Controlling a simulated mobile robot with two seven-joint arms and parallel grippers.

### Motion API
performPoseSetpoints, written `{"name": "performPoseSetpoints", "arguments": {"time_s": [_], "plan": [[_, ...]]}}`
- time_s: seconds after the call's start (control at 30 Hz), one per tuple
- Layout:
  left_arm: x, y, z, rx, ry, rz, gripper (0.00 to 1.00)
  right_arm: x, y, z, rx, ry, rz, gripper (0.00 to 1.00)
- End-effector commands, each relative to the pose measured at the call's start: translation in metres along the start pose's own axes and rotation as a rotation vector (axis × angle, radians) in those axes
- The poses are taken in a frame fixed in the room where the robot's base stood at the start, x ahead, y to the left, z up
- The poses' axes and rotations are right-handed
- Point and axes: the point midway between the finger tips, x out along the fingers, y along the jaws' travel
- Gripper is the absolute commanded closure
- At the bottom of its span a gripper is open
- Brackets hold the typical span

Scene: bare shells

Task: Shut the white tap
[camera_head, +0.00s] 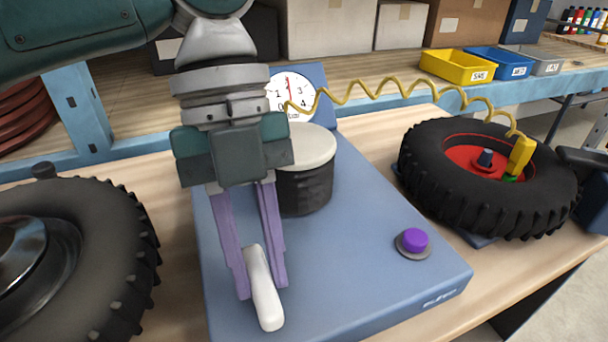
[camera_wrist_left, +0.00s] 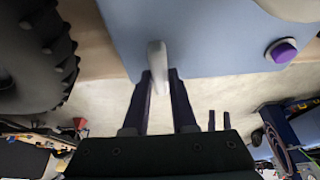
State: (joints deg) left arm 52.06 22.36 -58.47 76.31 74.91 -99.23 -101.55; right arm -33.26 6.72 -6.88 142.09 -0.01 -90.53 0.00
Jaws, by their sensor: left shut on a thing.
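The white tap handle (camera_head: 264,291) stands at the front left of the blue base unit (camera_head: 360,270). It also shows in the left wrist view (camera_wrist_left: 157,62), where it sits between the fingers. My left gripper (camera_head: 262,279) reaches down from above with its purple fingers shut on the handle. The gauge (camera_head: 291,92) at the back of the unit has a white dial with a red needle pointing about straight up; my gripper hides part of it. My right gripper does not show in the head view.
A dark cylinder with a pale lid (camera_head: 305,170) stands right behind my gripper. A purple button (camera_head: 414,240) is on the unit's right side. A wheel (camera_head: 490,175) with a yellow coiled hose (camera_head: 400,88) lies right; another tyre (camera_head: 110,250) is left.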

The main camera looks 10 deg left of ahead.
Motion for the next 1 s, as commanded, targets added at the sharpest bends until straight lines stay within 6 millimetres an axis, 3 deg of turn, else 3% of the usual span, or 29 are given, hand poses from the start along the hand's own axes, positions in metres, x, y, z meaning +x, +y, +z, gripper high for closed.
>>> {"name": "performPoseSetpoints", "arguments": {"time_s": [0.2,0.23,0.5,0.8,1.0], "plan": [[0.0,0.0,0.0,0.004,0.0,0.002,1.0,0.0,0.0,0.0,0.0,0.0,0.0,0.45],[0.0,0.0,0.0,0.003,0.0,0.002,0.74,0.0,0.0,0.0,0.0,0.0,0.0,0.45],[0.0,0.0,0.0,0.001,0.0,0.001,0.45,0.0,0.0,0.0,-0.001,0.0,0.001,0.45],[-0.003,0.0,0.0,0.0,-0.001,-0.001,0.45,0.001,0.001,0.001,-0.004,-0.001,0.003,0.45],[-0.035,-0.001,0.001,0.001,-0.004,-0.005,0.45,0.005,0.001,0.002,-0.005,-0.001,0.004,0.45]]}}
